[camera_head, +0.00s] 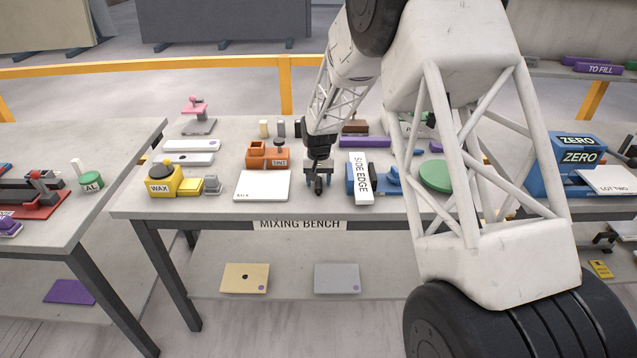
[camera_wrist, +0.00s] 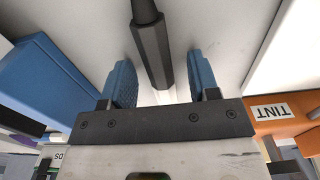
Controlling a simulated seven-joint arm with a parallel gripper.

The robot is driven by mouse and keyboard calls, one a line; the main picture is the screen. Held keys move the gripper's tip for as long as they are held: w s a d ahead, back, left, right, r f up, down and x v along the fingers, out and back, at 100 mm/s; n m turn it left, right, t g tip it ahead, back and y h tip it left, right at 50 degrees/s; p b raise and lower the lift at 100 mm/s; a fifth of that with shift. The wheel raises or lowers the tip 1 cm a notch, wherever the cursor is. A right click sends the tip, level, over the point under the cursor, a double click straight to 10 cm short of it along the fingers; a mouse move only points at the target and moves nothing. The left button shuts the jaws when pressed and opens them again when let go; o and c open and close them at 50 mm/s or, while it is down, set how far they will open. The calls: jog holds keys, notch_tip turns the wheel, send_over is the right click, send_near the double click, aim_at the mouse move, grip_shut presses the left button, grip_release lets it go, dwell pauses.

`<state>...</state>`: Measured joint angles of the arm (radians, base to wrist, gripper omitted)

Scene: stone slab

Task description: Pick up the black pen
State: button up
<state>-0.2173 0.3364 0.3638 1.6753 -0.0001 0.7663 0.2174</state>
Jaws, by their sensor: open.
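The black pen (camera_wrist: 151,48) is a dark, faceted rod in the wrist view, with a narrower rounded part toward the top edge. My gripper (camera_wrist: 160,72) is open, with its two blue fingers on either side of the pen and visible gaps between them. In the head view, my gripper (camera_head: 320,182) is low over the bench between the white box and the block marked SIDE EDGE. A dark bit of the pen (camera_head: 319,188) shows between the fingers; most of it is hidden there.
A white flat box (camera_head: 262,186) lies close on the left. A blue item with the white SIDE EDGE block (camera_head: 361,180) stands close on the right. The orange TINT holder (camera_head: 266,156) is behind on the left. My arm hides part of the bench's right side.

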aim_at(318, 179)
jog(key=c, duration=0.9)
jog(key=shift+r, duration=0.1)
jog(key=shift+r, duration=0.7)
notch_tip(318, 179, up, 2)
jog(key=shift+r, duration=0.15)
jog(key=s+d, duration=0.1)
jog(key=s, duration=0.4)
jog(key=s+d, duration=0.1)
jog(key=s, duration=0.4)
jog(key=s+d+r, duration=0.1)
jog(key=s, duration=0.4)
jog(key=shift+s+d, duration=0.2)
jog(key=shift+s, duration=0.1)
jog(key=shift+w+r, duration=0.1)
